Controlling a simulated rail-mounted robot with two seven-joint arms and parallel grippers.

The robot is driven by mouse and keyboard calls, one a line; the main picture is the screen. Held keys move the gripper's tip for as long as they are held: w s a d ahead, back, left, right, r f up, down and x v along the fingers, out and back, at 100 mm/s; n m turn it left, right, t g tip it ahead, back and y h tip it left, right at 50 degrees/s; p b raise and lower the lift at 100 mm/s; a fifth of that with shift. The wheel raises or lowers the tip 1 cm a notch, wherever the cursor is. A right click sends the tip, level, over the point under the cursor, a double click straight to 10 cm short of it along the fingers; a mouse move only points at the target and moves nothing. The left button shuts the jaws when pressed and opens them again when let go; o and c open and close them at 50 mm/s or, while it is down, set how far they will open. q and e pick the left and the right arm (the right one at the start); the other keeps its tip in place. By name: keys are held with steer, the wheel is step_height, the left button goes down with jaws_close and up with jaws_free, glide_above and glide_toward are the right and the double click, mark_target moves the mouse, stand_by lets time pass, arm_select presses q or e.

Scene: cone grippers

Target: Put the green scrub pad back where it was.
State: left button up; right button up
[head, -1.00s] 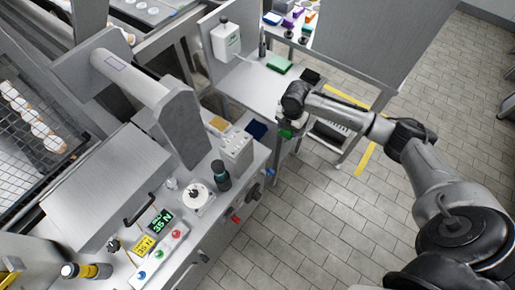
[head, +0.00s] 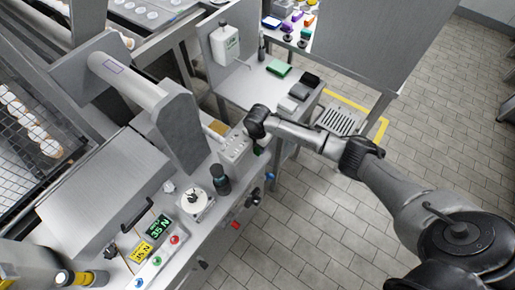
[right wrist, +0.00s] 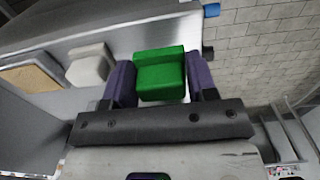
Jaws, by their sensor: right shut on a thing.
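The green scrub pad (right wrist: 160,75) is a bright green block held between the two purple-grey fingers of my right gripper (right wrist: 160,82) in the right wrist view. In the head view my right gripper (head: 257,140) is over the right edge of the machine counter, beside a pale block with holes. Only a small bit of the pad (head: 258,150) shows there below the wrist. My left gripper is not in view.
On the steel side table (head: 250,88) lie another green item (head: 279,68), a black pad (head: 310,79) and grey pads (head: 299,91).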

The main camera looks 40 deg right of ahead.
mark_target(258, 149)
step_height(258, 149, down, 3)
steer(key=shift+r, duration=0.2)
steer(key=shift+f, duration=0.15)
steer(key=shift+f, duration=0.15)
steer(key=o, duration=0.8)
steer(key=shift+o, duration=0.2)
step_height(258, 149, up, 11)
steer(key=shift+f+p, duration=0.1)
steer(key=shift+p, duration=0.6)
steer(key=shift+r, duration=0.75)
